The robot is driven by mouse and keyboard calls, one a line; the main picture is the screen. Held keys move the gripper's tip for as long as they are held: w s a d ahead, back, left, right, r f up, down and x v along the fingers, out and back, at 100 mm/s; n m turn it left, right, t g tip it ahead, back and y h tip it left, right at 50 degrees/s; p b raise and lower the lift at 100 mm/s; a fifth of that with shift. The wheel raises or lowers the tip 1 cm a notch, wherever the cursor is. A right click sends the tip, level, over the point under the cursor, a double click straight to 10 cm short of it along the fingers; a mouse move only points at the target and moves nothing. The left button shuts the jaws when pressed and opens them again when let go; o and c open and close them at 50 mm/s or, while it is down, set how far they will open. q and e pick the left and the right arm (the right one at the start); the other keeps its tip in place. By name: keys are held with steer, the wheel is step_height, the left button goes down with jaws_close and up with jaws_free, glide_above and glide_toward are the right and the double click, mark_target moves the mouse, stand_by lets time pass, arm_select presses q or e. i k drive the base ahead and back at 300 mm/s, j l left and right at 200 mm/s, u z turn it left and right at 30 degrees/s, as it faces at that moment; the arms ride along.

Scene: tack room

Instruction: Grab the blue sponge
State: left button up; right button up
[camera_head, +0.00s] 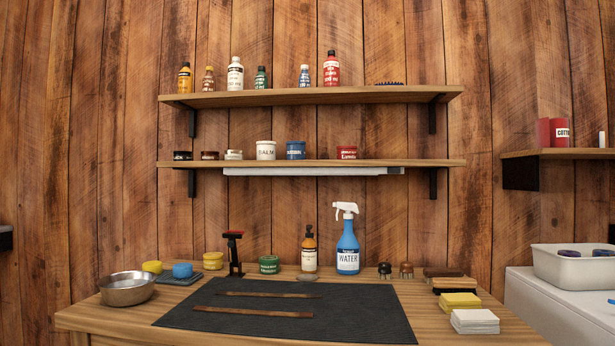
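A small rounded blue sponge (182,271) rests on the left side of the wooden workbench (444,331). It sits on or against a flat dark blue-grey cloth or pad (179,279), behind and to the right of a metal bowl (127,289). A yellow round sponge (152,267) lies just to its left. Neither of my grippers shows in the head view.
A black mat (350,319) with two leather strips covers the bench middle. Two wall shelves hang above. A white tray (577,268) is right.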

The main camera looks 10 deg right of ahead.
mark_target(182, 270)
steer(key=j+z, duration=0.25)
steer(key=z, duration=0.2)
steer(key=j+z, duration=0.25)
steer(key=z, duration=0.2)
steer(key=j+z, duration=0.25)
steer(key=z, duration=0.15)
steer(key=k+j+z, duration=0.1)
steer(key=j, duration=0.3)
steer(key=k+j, duration=0.25)
steer(key=k+j+z, duration=0.15)
steer(key=j, duration=0.3)
steer(key=k+j+z, duration=0.1)
steer(key=j, duration=0.3)
steer(key=k, duration=0.1)
